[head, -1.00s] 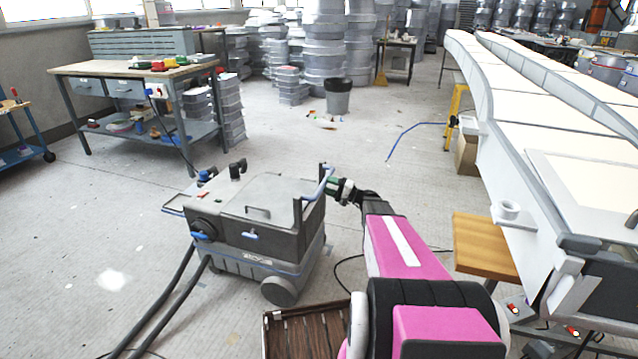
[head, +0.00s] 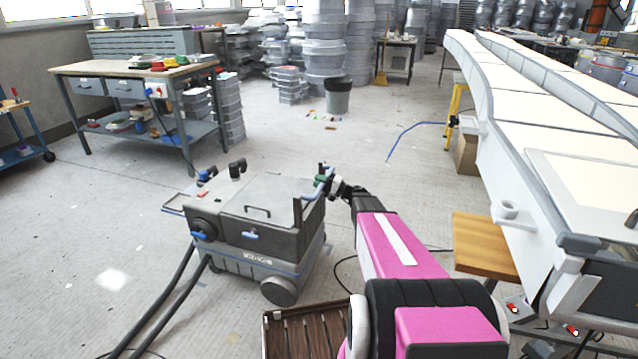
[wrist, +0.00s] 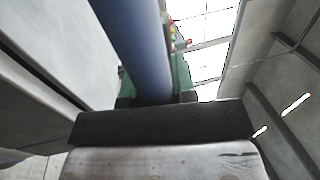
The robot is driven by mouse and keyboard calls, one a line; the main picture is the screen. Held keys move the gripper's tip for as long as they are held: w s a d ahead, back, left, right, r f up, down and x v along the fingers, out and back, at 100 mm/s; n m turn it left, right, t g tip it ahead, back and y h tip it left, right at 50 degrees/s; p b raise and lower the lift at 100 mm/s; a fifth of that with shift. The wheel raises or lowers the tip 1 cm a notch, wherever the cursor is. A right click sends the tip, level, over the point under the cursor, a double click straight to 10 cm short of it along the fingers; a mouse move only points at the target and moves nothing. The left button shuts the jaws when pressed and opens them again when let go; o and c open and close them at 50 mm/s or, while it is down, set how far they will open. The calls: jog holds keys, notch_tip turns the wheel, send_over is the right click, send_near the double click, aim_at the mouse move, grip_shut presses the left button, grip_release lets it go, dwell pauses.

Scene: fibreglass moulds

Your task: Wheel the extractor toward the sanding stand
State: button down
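The extractor (head: 255,235) is a grey and dark box on wheels, standing on the floor in the middle of the head view. Its blue push handle (head: 313,191) is on its right side. My gripper (head: 320,182) has its green fingertips at this handle. In the wrist view the handle (wrist: 137,45) is a thick blue tube running down between the green finger pads (wrist: 155,90). Whether the pads press on it cannot be made out. I cannot make out with certainty which piece of furniture is the sanding stand.
Two dark hoses (head: 168,305) trail from the extractor toward the front left. A workbench (head: 135,68) stands behind left. A long white mould (head: 540,140) and a wooden-topped stool (head: 484,243) are at the right. A grey bin (head: 338,97) stands behind; the floor between is mostly open.

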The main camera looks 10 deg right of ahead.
jog(key=f+x, duration=0.3)
jog(key=x, duration=1.4)
jog(key=a+f+x, duration=0.1)
jog(key=f+x, duration=0.2)
jog(key=x, duration=1.5)
jog(key=f+x, duration=0.4)
jog(key=x, duration=1.4)
jog(key=shift+w+a, duration=0.35)
jog(key=shift+a, duration=0.1)
jog(key=c, duration=0.9)
grip_release()
jog(key=shift+c, duration=0.2)
jog(key=shift+d, duration=0.1)
jog(key=v, duration=1)
jog(key=shift+s+d, duration=0.2)
jog(key=shift+d, duration=0.05)
jog(key=shift+f, duration=0.15)
